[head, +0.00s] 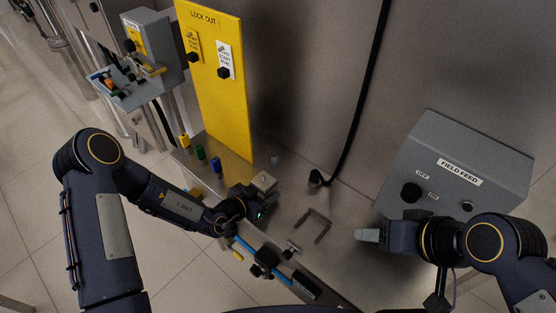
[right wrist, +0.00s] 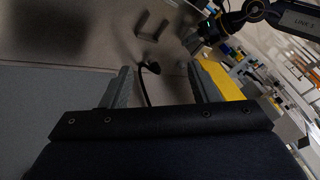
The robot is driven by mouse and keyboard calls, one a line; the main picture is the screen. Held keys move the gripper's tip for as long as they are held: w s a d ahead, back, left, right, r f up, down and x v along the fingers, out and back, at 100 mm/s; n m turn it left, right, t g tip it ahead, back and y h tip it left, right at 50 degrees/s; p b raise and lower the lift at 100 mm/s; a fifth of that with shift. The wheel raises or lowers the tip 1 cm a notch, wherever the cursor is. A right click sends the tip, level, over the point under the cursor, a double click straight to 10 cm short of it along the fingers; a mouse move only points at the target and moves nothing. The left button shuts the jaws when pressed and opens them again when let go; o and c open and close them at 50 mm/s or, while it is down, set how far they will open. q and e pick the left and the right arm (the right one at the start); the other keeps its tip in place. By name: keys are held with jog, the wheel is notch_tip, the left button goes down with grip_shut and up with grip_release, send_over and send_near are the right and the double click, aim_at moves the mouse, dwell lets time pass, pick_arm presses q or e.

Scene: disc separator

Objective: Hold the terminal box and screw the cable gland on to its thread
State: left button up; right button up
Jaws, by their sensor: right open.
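A small pale box with a dark spot on top (head: 264,181), which looks like the terminal box, is at the fingertips of my left gripper (head: 258,194) over the metal counter. Whether the jaws are closed on it is not clear. The left gripper also shows in the right wrist view (right wrist: 205,35). A short black fitting (head: 316,179) sits at the lower end of a black cable, on the counter right of the box. I cannot tell whether it is the cable gland. My right gripper (head: 369,236) is open and empty, right of the U-shaped bracket, apart from the box.
A grey U-shaped bracket (head: 311,225) stands on the counter (head: 345,207). A grey FIELD FEED box (head: 455,150) is at the right. A yellow LOCK OUT board (head: 228,110) is behind. Yellow, green and blue pieces (head: 200,153) stand at left. A small grey stub (head: 274,159) is behind the box.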

jog(key=n+h, duration=0.3)
jog(key=n, duration=0.1)
send_over(275, 157)
jog(key=s+d, duration=0.1)
jog(key=s, duration=0.6)
notch_tip(275, 157, down, 13)
jog(key=x, duration=1.2)
jog(key=shift+w+a+f, duration=0.1)
jog(key=shift+w+f, duration=0.05)
jog(key=shift+w, duration=0.25)
jog(key=shift+c, duration=0.3)
grip_shut()
jog(key=shift+r, duration=3.6)
